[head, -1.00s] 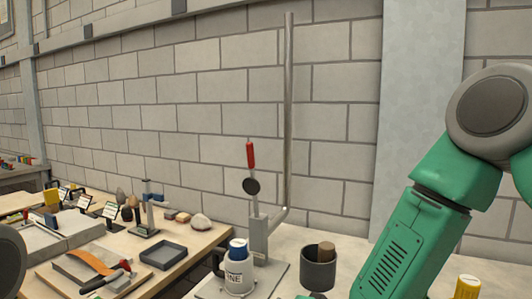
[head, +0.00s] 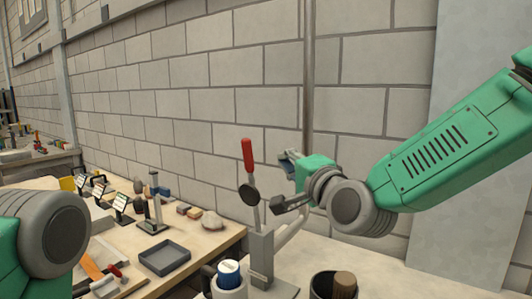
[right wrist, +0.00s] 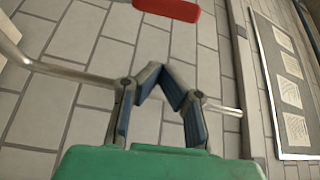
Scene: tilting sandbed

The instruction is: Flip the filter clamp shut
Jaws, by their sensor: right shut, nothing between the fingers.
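The filter clamp (head: 261,252) is a grey upright bracket with a lever that stands nearly upright, leaning slightly left. The lever has a red handle (head: 247,155) and a dark round disc (head: 249,193). My right gripper (head: 286,182) is just right of the lever, apart from the red handle. In the right wrist view its fingers (right wrist: 167,84) are shut and empty, and the red handle (right wrist: 168,8) shows at the top edge beyond them. My left arm shows at the left edge of the head view; its gripper is out of frame.
A metal pole (head: 308,100) rises behind the clamp. A blue-capped container (head: 229,273) and a dark cup (head: 323,288) holding a brown brush stand in front. A grey tray (head: 165,257) and stones lie on the left bench. Brick wall stands close behind.

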